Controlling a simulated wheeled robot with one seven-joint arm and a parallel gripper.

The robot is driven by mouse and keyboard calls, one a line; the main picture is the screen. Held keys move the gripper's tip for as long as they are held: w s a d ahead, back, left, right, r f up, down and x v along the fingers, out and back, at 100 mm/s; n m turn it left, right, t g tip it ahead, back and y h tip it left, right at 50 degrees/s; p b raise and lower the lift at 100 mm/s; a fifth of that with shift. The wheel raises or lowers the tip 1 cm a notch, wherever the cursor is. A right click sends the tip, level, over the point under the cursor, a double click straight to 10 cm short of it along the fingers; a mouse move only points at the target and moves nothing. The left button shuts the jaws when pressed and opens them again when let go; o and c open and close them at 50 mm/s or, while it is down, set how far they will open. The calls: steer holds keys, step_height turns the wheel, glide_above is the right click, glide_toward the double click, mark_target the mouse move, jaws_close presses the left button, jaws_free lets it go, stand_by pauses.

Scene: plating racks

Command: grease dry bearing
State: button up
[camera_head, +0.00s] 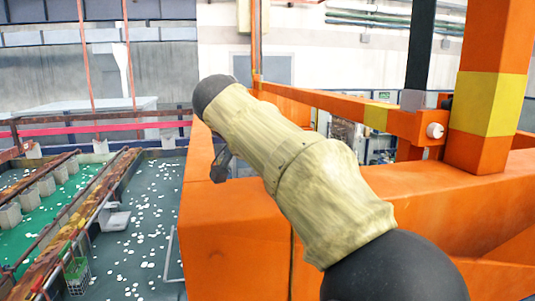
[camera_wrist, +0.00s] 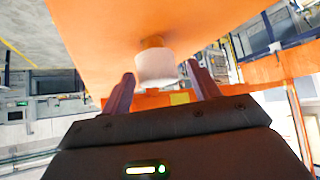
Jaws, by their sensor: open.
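My gripper (camera_wrist: 160,72) is open in the wrist view, with one dark finger on each side. A short white cylinder (camera_wrist: 155,68) with an orange-brown neck shows between and just beyond the fingertips, against an orange surface. I cannot tell whether the fingers touch it, or whether it is the bearing or a grease part. In the head view, a white round knob (camera_head: 435,130) sits on the end of an orange beam. My covered arm crosses the middle, and only a small dark part near the gripper shows behind it.
An orange frame (camera_head: 235,225) stands close behind and right of my arm. An orange post with a yellow band (camera_head: 490,104) rises at the right. Green tanks (camera_head: 40,228) and a rusty rail (camera_head: 75,225) lie at the left. A wire basket (camera_head: 77,277) stands low at the left.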

steer(key=p+v, duration=0.3)
steer(key=v, duration=1.4)
steer(key=shift+d, duration=0.15)
